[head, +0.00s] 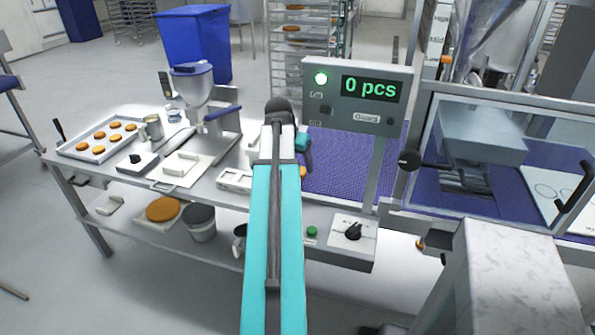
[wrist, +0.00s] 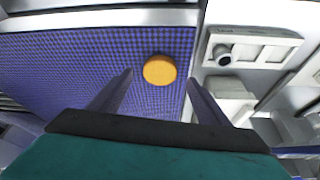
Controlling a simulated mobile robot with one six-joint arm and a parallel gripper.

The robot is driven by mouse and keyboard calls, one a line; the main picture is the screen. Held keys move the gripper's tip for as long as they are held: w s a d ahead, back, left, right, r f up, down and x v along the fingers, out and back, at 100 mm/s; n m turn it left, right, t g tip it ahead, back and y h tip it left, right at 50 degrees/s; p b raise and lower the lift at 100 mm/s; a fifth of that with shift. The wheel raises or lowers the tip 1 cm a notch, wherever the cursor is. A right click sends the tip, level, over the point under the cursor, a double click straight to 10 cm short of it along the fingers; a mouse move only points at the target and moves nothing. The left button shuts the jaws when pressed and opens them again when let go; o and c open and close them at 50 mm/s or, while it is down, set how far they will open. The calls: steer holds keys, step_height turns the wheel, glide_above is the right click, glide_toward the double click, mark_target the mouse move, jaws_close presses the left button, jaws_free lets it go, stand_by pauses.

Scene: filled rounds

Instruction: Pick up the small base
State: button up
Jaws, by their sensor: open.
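A small round golden-orange base (wrist: 159,70) lies flat on the purple woven belt (wrist: 60,65), near the belt's right edge in the wrist view. In the head view only a sliver of it (head: 303,171) shows beside my arm. My gripper (wrist: 159,78) is open and empty. Its two dark fingers reach over the belt, with the base framed between and slightly beyond their tips. I cannot tell the height of the fingers above the belt. In the head view my arm hides most of the gripper.
A tray (head: 70,151) with several orange rounds lies at the table's left. A larger round (head: 163,208) is on the lower shelf by a grey bucket (head: 199,222). A control box (head: 370,97) reading "0 pcs" stands beside the belt. A white moulded holder (wrist: 262,45) borders the belt.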

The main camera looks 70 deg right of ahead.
steer(key=shift+p+x, duration=0.35)
steer(key=shift+x, duration=1.25)
steer(key=shift+a, duration=0.1)
steer(key=c, duration=0.9)
